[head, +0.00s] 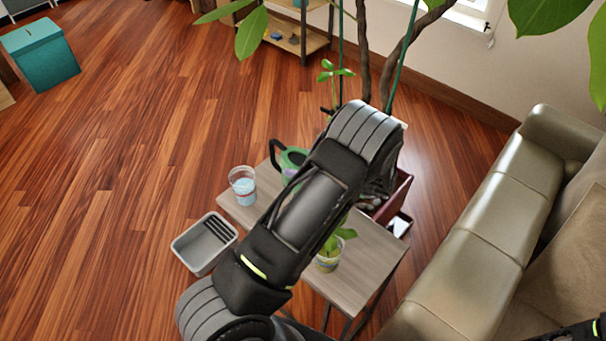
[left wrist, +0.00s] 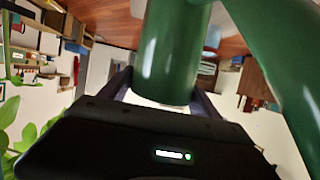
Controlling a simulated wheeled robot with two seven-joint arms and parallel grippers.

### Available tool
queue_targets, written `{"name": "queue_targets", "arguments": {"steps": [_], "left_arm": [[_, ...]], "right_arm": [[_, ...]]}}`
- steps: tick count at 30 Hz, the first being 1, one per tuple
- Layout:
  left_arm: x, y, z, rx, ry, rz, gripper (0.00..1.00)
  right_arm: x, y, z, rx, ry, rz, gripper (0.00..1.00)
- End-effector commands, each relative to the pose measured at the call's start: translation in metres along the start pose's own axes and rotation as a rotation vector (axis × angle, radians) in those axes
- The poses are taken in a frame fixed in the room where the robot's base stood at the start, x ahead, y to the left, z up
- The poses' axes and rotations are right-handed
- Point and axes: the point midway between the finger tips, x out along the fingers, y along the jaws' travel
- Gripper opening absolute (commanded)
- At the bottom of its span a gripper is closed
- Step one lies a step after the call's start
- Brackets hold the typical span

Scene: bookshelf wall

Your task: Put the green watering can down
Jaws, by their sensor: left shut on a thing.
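The green watering can (head: 292,158) shows in the head view at the far left part of the small wooden table, partly hidden behind my left arm. A dark curved loop stands at its left side. In the left wrist view my left gripper (left wrist: 163,90) is shut on a thick green part of the can (left wrist: 168,50), with one dark finger on each side. Another green part slants down at the right of that view. My arm hides the gripper in the head view. Whether the can's base touches the table cannot be told.
On the small table (head: 362,262) stand a glass of bluish liquid (head: 243,186) and a small potted plant (head: 329,258) near my arm. A grey bin (head: 205,243) stands on the floor to the left. A sofa (head: 480,240) is at the right. Leafy stems rise behind the table.

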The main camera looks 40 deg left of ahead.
Motion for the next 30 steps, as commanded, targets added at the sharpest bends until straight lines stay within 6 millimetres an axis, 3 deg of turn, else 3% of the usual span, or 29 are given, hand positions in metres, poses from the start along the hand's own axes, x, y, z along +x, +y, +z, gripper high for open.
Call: {"name": "queue_targets", "arguments": {"steps": [8, 19, 30], "left_arm": [[0.0, 0.001, -0.001, -0.002, 0.003, 0.0, 0.23], [0.015, 0.001, 0.036, -0.001, 0.003, 0.001, 0.23], [0.017, 0.001, 0.04, -0.002, 0.003, 0.001, 0.23]], "right_arm": [[0.0, 0.0, 0.0, 0.0, 0.0, 0.0, 0.36], [-0.005, -0.002, 0.001, 0.001, -0.002, 0.002, 0.36], [-0.001, 0.0, 0.001, 0.001, -0.001, 0.001, 0.36]]}}
